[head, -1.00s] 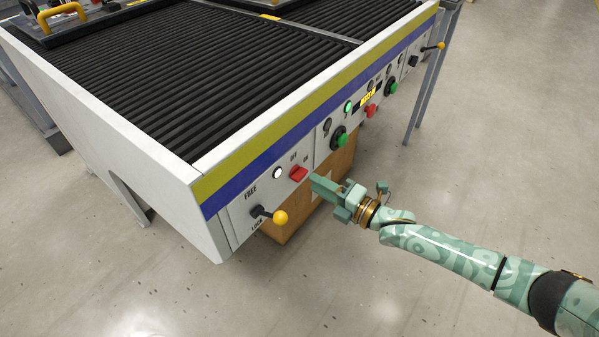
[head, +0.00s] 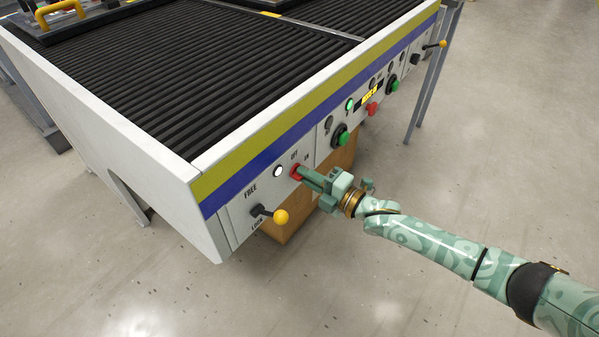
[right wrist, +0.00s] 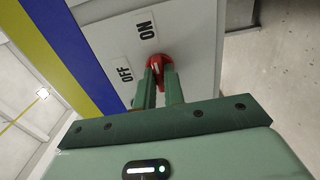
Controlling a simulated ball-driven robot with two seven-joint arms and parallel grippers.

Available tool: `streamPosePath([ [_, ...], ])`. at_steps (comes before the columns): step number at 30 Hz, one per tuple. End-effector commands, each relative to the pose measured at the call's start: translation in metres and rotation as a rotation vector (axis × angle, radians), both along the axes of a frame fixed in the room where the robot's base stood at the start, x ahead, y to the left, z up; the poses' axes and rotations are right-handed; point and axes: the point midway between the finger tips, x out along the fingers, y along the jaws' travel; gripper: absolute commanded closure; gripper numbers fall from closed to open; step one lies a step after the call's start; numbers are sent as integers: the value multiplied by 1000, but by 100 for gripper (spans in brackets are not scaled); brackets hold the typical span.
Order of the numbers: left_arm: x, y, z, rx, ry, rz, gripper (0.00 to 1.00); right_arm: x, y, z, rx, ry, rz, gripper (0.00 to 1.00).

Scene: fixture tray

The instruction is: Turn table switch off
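The red table switch (head: 294,172) is on the front panel of the roller table, below small OFF and ON labels. A lit white lamp (head: 277,171) is left of it. My right gripper (head: 302,172) is at the switch and covers part of it. In the right wrist view, the two narrow fingers (right wrist: 160,80) are close together with the red knob (right wrist: 158,61) between their tips. They look shut on its handle. The OFF label (right wrist: 125,70) and ON label (right wrist: 147,29) show there. The handle's exact angle is partly hidden. My left gripper is out of view.
A yellow-tipped FREE/LOCK lever (head: 280,216) sticks out at the lower left of the switch. Green buttons (head: 341,138) and a red button (head: 372,109) are farther along the panel. A cardboard box (head: 290,225) is under the table. Open floor lies right.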

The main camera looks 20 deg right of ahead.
Motion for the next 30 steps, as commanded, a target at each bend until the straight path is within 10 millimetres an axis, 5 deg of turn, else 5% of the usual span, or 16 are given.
streamPosePath([
  [10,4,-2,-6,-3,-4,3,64,0,0,-3,-361,-279,0,100],
  [20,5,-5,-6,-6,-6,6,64,0,0,-2,-408,-314,0,100],
  [30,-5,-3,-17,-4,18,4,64,-1,0,-5,-752,-582,2,100],
])
